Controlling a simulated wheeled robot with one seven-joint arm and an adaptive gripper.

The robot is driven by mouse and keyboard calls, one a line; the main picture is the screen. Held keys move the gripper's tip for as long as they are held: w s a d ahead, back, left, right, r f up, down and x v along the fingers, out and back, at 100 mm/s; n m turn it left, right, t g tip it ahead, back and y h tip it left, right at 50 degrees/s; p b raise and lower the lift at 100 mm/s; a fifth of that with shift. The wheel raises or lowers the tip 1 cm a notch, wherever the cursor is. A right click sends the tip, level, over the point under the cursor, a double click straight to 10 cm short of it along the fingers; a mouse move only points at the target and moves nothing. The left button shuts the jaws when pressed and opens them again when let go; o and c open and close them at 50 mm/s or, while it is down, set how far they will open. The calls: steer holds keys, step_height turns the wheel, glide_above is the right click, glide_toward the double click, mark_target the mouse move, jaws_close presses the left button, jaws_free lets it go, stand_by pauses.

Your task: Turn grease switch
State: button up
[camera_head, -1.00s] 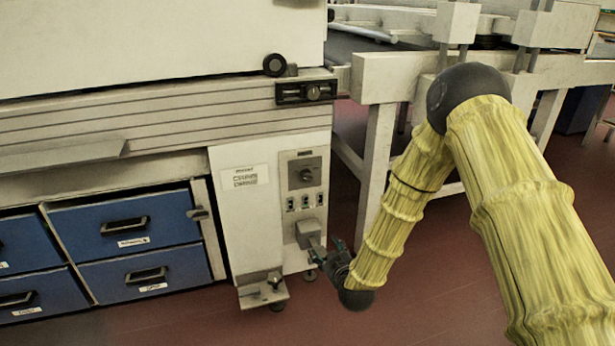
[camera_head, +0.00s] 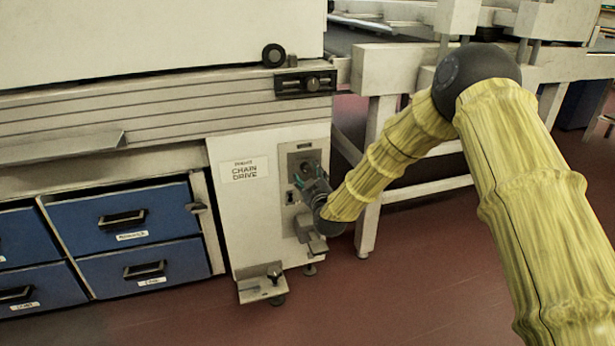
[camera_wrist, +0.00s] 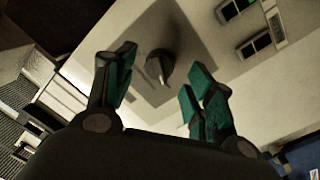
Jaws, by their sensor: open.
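The rotary switch is a dark round knob with a pale pointer (camera_wrist: 160,66) on a grey plate, in the wrist view. My gripper (camera_wrist: 158,82) is open, its two green-padded fingers apart on either side of the knob in the picture. I cannot tell how much gap there is between fingertips and plate. In the head view my gripper (camera_head: 306,178) is in front of the control panel (camera_head: 300,158) and hides most of the switch. A label reading "CHAIN DRIVE" (camera_head: 244,170) is on the white cabinet left of the panel.
Small rectangular switches (camera_wrist: 256,44) lie beside the knob's plate. A grey box (camera_head: 317,243) sticks out below the panel. Blue drawers (camera_head: 130,222) stand to the left. A white frame leg (camera_head: 369,200) stands right of the cabinet, near my arm. The red floor is clear in front.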

mark_target(306, 169)
steer(key=shift+x, duration=1.25)
steer(key=c, duration=1)
steer(key=shift+c, duration=0.2)
